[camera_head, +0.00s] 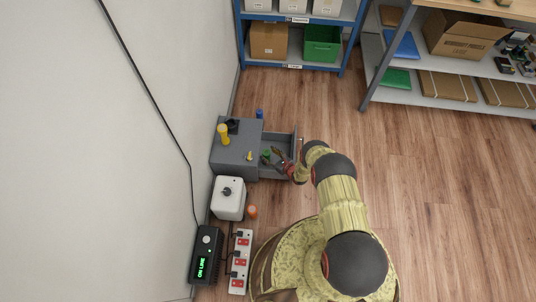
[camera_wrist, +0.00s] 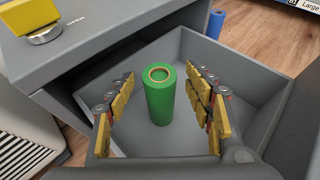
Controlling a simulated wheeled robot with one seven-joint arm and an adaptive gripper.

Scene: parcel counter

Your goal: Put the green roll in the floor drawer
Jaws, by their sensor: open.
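The green roll (camera_wrist: 159,98) stands upright inside the pulled-out grey floor drawer (camera_wrist: 262,80), with a tan ring at its top end. In the head view the green roll (camera_head: 266,154) shows small beside my gripper (camera_head: 272,160). The drawer (camera_head: 292,145) extends to the right from a low grey cabinet (camera_head: 222,160). In the wrist view my gripper (camera_wrist: 160,115) is open, its yellow-padded fingers on either side of the roll, with gaps visible between pads and roll.
A blue roll (camera_head: 259,114) stands on the floor behind. A white box (camera_head: 228,198), an orange item (camera_head: 252,211) and a power strip (camera_head: 240,262) are in front.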

